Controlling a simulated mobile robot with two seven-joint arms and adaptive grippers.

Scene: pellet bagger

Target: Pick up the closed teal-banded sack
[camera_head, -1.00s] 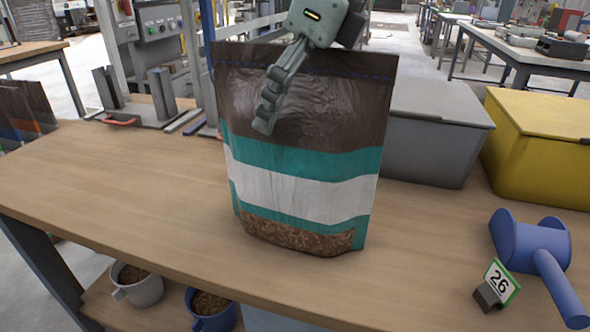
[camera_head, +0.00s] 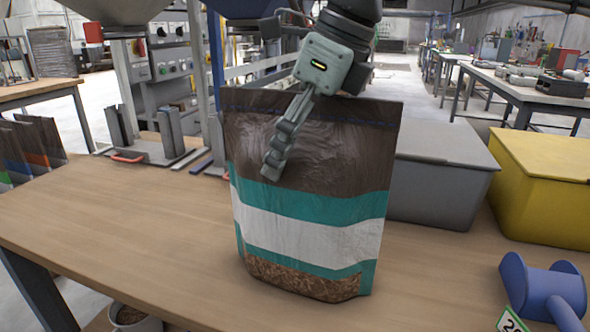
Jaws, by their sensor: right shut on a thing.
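The teal-banded sack (camera_head: 310,232) is brown with teal and white bands and a window of pellets at its bottom. It is upright at the middle of the wooden table (camera_head: 130,235), its top edge flat with a dashed blue seam line. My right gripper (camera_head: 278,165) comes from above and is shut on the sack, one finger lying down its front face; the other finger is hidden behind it. I cannot tell whether the sack's bottom touches the table. My left gripper is not in view.
A grey lidded bin (camera_head: 440,172) stands right behind the sack, and a yellow bin (camera_head: 545,185) is further right. A blue scoop (camera_head: 540,285) lies at the front right by a number card (camera_head: 512,321). A sealing machine (camera_head: 155,135) stands at back left. The table's left part is clear.

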